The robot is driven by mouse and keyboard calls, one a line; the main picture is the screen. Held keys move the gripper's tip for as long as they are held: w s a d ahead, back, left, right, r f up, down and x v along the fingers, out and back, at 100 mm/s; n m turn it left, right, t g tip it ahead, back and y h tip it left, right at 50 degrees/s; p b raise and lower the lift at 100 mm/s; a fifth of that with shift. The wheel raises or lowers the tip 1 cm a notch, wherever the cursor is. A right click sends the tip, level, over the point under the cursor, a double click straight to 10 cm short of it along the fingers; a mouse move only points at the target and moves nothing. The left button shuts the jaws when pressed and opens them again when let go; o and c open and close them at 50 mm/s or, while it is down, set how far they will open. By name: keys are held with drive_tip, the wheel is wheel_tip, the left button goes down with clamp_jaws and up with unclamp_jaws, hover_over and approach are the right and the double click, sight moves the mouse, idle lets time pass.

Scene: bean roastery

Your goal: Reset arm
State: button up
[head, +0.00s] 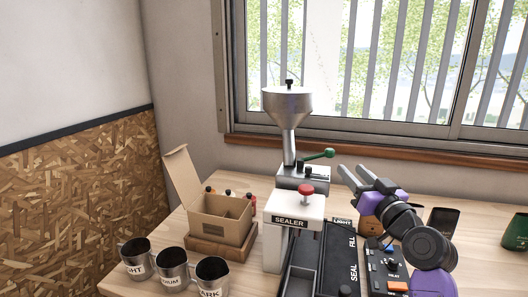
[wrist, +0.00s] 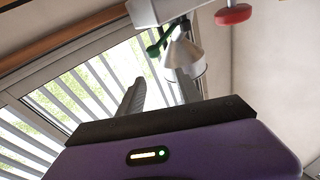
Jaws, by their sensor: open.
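My gripper (head: 356,178) is in the right half of the head view, at the end of my purple and grey arm. It points up and left toward the hopper machine, and its two grey fingers are apart with nothing between them. The wrist view shows the fingers (wrist: 158,98) rising from the dark palm edge, spread and empty. The steel hopper (head: 288,105) with its green lever (head: 319,155) stands to the left of my gripper. A gap shows between them in the head view.
A white sealer (head: 291,212) with a red knob stands before the hopper. Several labelled metal cups (head: 172,266) stand at front left. A control panel (head: 387,268) lies below my arm. A dark pouch (head: 442,222) stands right.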

drive_tip(key=s+d+f+m+h, duration=0.1)
drive_tip(key=s+f+m+h, duration=0.15)
drive_tip(key=s+f, duration=0.65)
drive_tip(key=s+d+f+m+h, duration=0.1)
drive_tip(key=s+f+h, duration=0.2)
drive_tip(key=s+f, duration=0.65)
drive_tip(key=s+a+f+g, duration=0.1)
drive_tip(key=s+a, duration=0.1)
drive_tip(key=s, duration=1.1)
drive_tip(key=s+a+f+n+g+y, duration=0.1)
drive_tip(key=s+a+f+g, duration=0.1)
drive_tip(key=s, duration=1.1)
drive_tip(key=s+a+f+n+g, duration=0.1)
drive_tip(key=s+a, duration=0.2)
drive_tip(key=s, duration=1)
drive_tip(key=shift+f, duration=0.35)
